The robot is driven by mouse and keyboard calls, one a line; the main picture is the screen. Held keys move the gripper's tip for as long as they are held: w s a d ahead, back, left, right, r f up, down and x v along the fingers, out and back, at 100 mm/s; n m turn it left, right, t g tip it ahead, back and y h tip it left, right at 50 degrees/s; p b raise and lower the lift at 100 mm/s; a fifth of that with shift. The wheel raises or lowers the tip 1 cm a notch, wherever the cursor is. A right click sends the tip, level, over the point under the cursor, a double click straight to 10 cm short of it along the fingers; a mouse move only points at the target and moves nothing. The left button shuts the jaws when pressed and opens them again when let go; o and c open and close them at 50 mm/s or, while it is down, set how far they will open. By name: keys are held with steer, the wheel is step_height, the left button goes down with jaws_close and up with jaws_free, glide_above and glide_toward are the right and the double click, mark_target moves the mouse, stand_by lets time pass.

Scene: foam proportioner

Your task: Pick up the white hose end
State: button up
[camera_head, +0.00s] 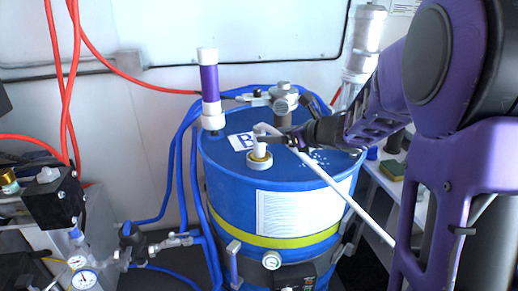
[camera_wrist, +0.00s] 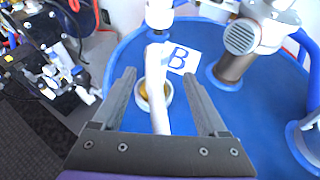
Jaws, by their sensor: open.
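The white hose end (camera_head: 260,149) stands upright in a round port with a yellowish ring on top of the blue drum (camera_head: 228,170). Its white hose (camera_head: 335,186) bends over at the top and runs down to the lower right in the head view. My gripper (camera_head: 275,138) is at the hose end, coming from the right. In the wrist view my gripper (camera_wrist: 158,80) is open, with one finger on each side of the white hose end (camera_wrist: 157,88). I cannot tell whether either finger touches it.
A purple and white cylinder (camera_head: 209,88) stands on the drum's left rim. A grey metal pump fitting (camera_head: 283,98) is behind the hose end. Blue hoses (camera_head: 187,150) run down the drum's left side. A shelf (camera_head: 385,182) is at the right.

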mark_target(259, 144)
steer(key=shift+a+x, duration=0.25)
steer(key=shift+x, duration=2.75)
steer(key=shift+s+r, duration=0.15)
steer(key=shift+s, duration=0.05)
jaws_close()
